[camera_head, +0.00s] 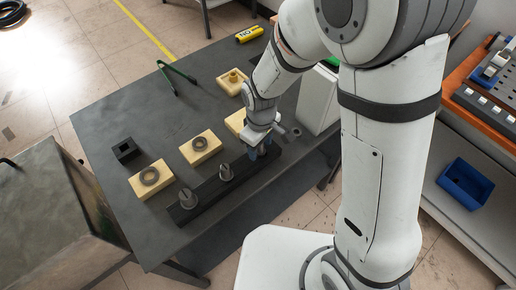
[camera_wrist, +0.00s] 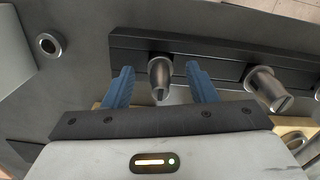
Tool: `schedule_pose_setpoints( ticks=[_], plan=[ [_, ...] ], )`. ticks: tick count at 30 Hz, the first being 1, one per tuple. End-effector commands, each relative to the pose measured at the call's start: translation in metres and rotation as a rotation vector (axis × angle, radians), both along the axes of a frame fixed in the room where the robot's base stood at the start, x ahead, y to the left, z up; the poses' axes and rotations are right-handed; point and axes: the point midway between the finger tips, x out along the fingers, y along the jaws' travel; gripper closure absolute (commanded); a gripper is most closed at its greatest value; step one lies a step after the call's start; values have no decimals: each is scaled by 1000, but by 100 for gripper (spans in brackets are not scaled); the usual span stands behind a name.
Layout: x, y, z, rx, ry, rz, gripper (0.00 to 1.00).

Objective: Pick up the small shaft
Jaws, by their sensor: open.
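A black rack (camera_head: 208,198) on the dark table holds several grey metal shafts in a row. In the wrist view, one shaft (camera_wrist: 160,78) stands between the two blue fingers of my gripper (camera_wrist: 161,82), with a gap on each side. It looks slimmer than the neighbouring shaft (camera_wrist: 268,90), so it appears to be the small shaft. My gripper (camera_head: 260,150) is open above the right end of the rack in the head view, where it hides this shaft. The fingers do not appear to touch it.
Two more shafts, the middle one (camera_head: 226,173) and the left one (camera_head: 187,199), stand in the rack. Yellow blocks with rings (camera_head: 200,146) lie behind it. A white box (camera_head: 318,100) stands right of my gripper. A small black block (camera_head: 126,150) is at left.

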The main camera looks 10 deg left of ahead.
Motion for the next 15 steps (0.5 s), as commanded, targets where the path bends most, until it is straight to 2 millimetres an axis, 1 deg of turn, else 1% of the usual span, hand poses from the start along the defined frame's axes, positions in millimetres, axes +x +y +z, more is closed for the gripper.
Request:
schedule_pose_setpoints(
  ticks=[3,9,15],
  plan=[
    [0,0,-6,0,0,-1,48],
    [0,0,-6,0,-1,-1,48],
    [0,-1,-6,0,-1,-2,64]
  ],
)
